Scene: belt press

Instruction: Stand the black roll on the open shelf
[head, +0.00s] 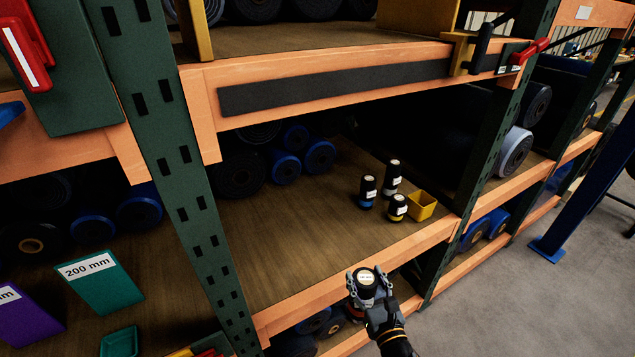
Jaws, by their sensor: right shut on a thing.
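My right gripper (369,287) is at the bottom centre, in front of the shelf's orange front beam. It is shut on a small dark roll, the black roll (366,277), which shows a pale labelled face towards the camera. The fingers hide much of its side. The open shelf (290,225) is a brown wooden board between green uprights, behind and above the gripper in the picture. The roll is in front of the beam, not on the board. My left gripper is not in view.
Several small black bottle-like items with white labels (392,178) and a yellow bin (422,205) stand at the shelf's right. Blue and dark rolls (318,156) lie at the back. The board's middle and front left are clear. A beam (330,85) crosses above; a green upright (470,190) stands right.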

